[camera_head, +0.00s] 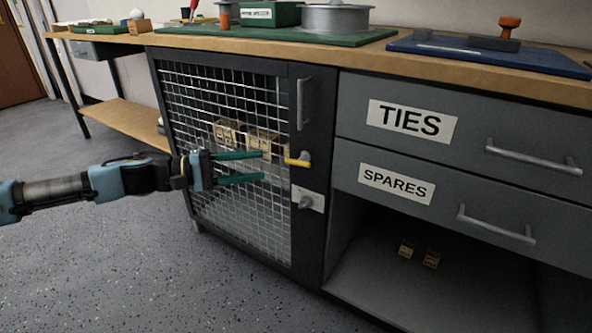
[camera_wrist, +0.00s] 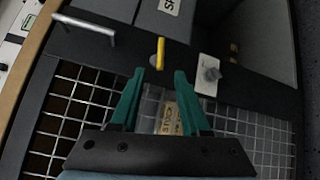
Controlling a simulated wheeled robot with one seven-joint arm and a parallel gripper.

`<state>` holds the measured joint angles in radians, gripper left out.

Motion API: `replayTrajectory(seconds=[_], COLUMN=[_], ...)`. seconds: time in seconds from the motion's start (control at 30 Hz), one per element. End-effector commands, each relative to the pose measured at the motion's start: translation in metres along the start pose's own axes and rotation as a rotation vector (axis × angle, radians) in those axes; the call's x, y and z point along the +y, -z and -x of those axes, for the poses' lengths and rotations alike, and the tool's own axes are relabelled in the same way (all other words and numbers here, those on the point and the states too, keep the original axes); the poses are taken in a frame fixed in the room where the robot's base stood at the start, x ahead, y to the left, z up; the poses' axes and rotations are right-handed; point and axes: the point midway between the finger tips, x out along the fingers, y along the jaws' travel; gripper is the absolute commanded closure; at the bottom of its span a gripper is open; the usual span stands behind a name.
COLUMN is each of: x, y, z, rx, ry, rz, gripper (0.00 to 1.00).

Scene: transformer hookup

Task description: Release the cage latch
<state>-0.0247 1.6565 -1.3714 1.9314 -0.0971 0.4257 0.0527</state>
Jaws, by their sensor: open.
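The cage door (camera_head: 274,230) is a dark frame with wire mesh, and it looks closed. Its latch is a yellow-tipped lever (camera_head: 297,162) on the right side of the frame, lying roughly level in the head view. The lever also shows in the wrist view (camera_wrist: 160,53), beyond the fingertips. My gripper (camera_head: 263,165) is open, with teal fingers in front of the mesh, just left of the lever and apart from it. In the wrist view my gripper (camera_wrist: 160,73) has nothing between its fingertips. A pale plate with a grey knob (camera_head: 306,201) sits below the lever.
A door handle (camera_head: 302,103) is above the lever. Boxes (camera_head: 262,142) stand behind the mesh. Drawers labelled TIES (camera_head: 412,121) and SPARES (camera_head: 396,184) have projecting handles at the right. Two small boxes lie on the open shelf (camera_head: 380,283). The floor (camera_head: 110,270) in front is clear.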

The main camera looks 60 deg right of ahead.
Motion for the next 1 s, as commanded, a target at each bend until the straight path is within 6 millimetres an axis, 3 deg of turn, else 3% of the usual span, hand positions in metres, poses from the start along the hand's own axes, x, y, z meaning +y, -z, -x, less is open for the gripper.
replayTrajectory(seconds=[0.5,0.7,1.0], x=[-0.003,-0.002,-0.001], y=[-0.001,-0.001,-0.001], z=[-0.087,-0.101,-0.102], rx=[-0.003,-0.002,-0.001], ry=[0.004,0.004,0.004], rz=[0.000,0.000,0.000], gripper=[0.54,0.54,0.54])
